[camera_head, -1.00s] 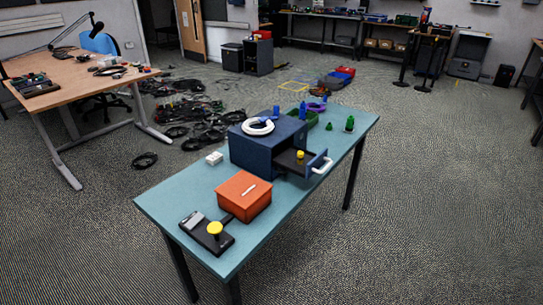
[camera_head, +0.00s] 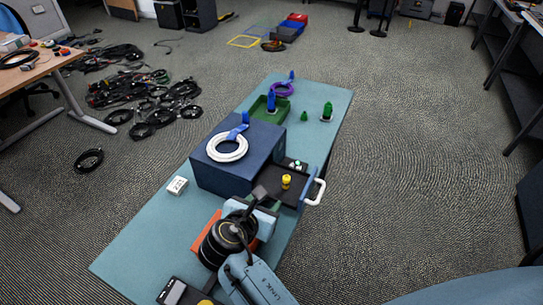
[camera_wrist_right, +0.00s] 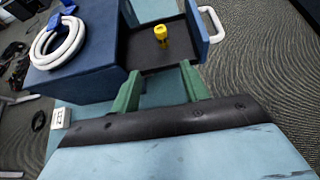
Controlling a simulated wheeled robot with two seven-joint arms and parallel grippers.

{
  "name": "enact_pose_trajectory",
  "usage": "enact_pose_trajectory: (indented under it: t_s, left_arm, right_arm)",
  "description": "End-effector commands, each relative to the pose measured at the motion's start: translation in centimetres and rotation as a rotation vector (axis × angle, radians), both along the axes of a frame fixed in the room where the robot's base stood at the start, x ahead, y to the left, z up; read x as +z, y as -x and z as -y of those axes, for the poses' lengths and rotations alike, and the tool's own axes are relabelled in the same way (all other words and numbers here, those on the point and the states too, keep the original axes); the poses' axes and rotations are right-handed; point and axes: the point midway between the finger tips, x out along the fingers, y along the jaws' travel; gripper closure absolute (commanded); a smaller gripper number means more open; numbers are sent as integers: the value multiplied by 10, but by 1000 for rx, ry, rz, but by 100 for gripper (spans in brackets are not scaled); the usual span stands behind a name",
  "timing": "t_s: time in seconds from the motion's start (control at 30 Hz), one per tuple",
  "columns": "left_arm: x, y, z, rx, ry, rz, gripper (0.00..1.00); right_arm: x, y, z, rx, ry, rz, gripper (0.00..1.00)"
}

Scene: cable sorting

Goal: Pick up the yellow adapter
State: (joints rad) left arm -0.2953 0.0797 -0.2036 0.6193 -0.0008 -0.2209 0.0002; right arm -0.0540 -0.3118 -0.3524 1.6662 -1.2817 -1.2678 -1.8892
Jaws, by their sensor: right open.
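The yellow adapter (camera_head: 286,181) stands upright in the open drawer (camera_head: 306,189) of the blue cabinet (camera_head: 221,184). It also shows in the right wrist view (camera_wrist_right: 161,33), standing on the dark drawer floor near the top of the picture. My right gripper (camera_head: 268,194) is just in front of the drawer, on the near side of the adapter. In the right wrist view its two green fingers (camera_wrist_right: 162,86) are spread apart with nothing between them, and the adapter is beyond their tips. My left gripper is in neither view.
A white cable coil (camera_head: 227,148) lies on the cabinet. The drawer's white handle (camera_head: 316,192) juts out to the right. My right arm partly covers an orange box (camera_head: 206,224). A green tray (camera_head: 262,108) and green pieces (camera_head: 327,111) stand farther back on the table (camera_head: 136,243).

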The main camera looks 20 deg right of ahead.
Motion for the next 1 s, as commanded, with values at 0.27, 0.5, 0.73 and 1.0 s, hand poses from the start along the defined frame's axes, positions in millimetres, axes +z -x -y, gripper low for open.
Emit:
enact_pose_trajectory:
  t_s: [0.27,0.5,0.73,1.0]
  left_arm:
    - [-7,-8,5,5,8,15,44]
    - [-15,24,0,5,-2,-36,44]
    - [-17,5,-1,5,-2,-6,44]
    - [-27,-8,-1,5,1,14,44]
  right_arm:
    - [-8,-19,25,-3,41,-18,55]
    - [-27,-41,51,-2,39,-18,55]
    - [-32,-49,59,-1,37,-16,55]
    - [-48,-72,85,-2,38,-17,55]
